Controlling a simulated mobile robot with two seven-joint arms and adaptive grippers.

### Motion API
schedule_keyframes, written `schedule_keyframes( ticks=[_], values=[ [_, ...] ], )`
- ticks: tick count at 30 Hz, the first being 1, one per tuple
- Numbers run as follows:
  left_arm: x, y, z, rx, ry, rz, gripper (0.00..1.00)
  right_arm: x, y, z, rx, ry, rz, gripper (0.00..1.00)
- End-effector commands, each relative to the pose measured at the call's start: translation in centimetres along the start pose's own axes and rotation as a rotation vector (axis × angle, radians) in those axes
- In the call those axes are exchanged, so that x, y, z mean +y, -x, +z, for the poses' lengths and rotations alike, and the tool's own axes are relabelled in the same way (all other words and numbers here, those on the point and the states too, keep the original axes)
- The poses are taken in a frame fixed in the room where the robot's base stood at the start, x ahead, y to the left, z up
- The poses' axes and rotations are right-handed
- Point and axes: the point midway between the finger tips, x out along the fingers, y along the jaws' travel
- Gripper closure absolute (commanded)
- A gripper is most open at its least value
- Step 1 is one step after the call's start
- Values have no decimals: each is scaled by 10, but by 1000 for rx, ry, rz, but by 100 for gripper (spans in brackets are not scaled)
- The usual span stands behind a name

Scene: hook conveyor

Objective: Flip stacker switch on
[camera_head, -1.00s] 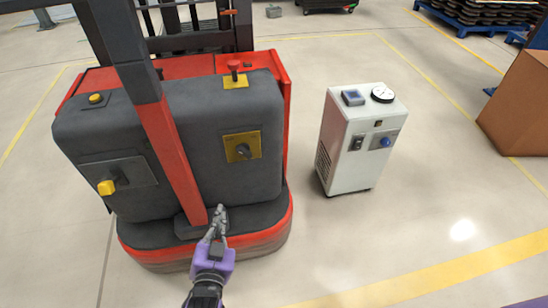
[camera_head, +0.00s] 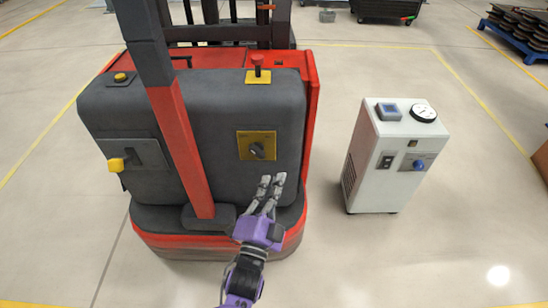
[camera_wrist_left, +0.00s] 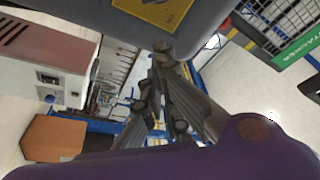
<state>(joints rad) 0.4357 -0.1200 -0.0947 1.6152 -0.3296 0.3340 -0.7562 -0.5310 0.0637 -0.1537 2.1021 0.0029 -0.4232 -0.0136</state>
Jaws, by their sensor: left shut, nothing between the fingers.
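The stacker (camera_head: 210,125) is a dark grey and red machine standing left of centre in the head view. Its rotary switch (camera_head: 257,151) is a dark knob on a yellow plate on the grey front panel; its setting is too small to read. In the wrist view, part of a yellow plate (camera_wrist_left: 165,10) shows at the top edge. My left gripper (camera_head: 271,181) is just below and slightly right of the switch, apart from the knob. Its fingers (camera_wrist_left: 163,50) are shut with nothing between them. My right gripper is not in view.
A red mushroom button (camera_head: 257,62) on a yellow base tops the stacker. A yellow knob (camera_head: 117,164) sits at left on the panel. A red and grey mast post (camera_head: 183,140) rises left of the switch. A white cabinet (camera_head: 385,170) stands right, with clear floor between.

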Motion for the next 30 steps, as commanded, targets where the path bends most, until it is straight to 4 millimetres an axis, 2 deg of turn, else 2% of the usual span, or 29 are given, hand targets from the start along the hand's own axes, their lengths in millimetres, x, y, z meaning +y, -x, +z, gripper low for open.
schedule_keyframes(
  ticks=[7,11,24,26,30],
  values=[
    [0,-3,0,0,3,0,100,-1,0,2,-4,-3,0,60],
    [0,-15,-1,2,3,-1,100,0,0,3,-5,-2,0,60],
    [0,-105,-1,2,5,-1,100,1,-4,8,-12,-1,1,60],
    [2,-96,15,-5,1,4,100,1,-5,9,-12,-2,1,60],
    [1,-90,30,-2,1,2,100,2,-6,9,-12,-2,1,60]
  ],
)
